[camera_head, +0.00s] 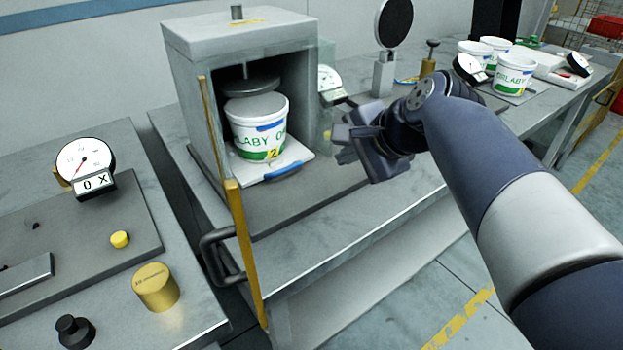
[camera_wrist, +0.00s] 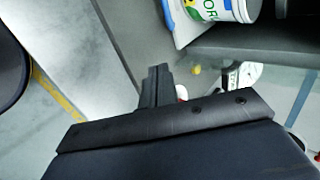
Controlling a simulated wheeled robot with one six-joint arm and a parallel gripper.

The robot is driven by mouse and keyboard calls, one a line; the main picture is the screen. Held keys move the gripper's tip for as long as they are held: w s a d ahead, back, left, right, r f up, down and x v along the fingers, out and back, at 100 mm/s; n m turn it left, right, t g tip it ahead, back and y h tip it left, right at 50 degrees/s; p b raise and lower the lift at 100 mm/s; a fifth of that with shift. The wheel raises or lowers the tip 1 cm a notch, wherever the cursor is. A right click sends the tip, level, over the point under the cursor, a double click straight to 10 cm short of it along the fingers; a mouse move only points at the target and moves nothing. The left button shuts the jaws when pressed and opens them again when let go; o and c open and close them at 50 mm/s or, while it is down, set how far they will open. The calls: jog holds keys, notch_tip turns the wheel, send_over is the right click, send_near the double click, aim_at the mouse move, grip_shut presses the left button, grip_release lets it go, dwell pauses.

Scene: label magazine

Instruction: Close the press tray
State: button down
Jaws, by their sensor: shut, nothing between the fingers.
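The press (camera_head: 190,75) is a grey box with an open front, standing on the middle bench. Its white tray (camera_head: 295,152) sticks out of the opening at the bottom, with a blue handle (camera_head: 284,171) on its front edge. A white tub (camera_head: 258,130) with green lettering and a yellow 2 stands on the tray, below a round press plate (camera_head: 252,87). My gripper (camera_head: 345,142) is to the right of the tray, apart from it. In the wrist view its fingers (camera_wrist: 156,85) are shut and empty, with the tub (camera_wrist: 215,12) and part of the tray (camera_wrist: 180,25) at the top.
A yellow upright bar (camera_head: 240,240) stands in front of the press at left. A dial gauge (camera_head: 330,85) is right of the press, and a round black disc on a stand (camera_head: 393,25) is behind my gripper. Several tubs stand at the back right. The bench front is clear.

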aim_at(294, 151)
jog(key=b+x, duration=0.2)
jog(key=x, duration=0.8)
jog(key=shift+d+f, duration=0.15)
jog(key=shift+f, duration=0.1)
jog(key=shift+w+a+r, duration=0.1)
jog(key=shift+w+a, duration=0.35)
jog(key=shift+w, duration=0.15)
jog(key=shift+w+a+r, duration=0.1)
jog(key=shift+w+a, duration=0.3)
jog(key=shift+w, duration=0.25)
jog(key=shift+w+a, duration=0.2)
jog(key=shift+w, duration=0.1)
jog(key=w+a+p, duration=0.2)
jog(key=w, duration=0.1)
jog(key=shift+r, duration=0.2)
jog(key=shift+w+a+f, duration=0.15)
jog(key=shift+w+a, duration=0.2)
jog(key=shift+w, duration=0.15)
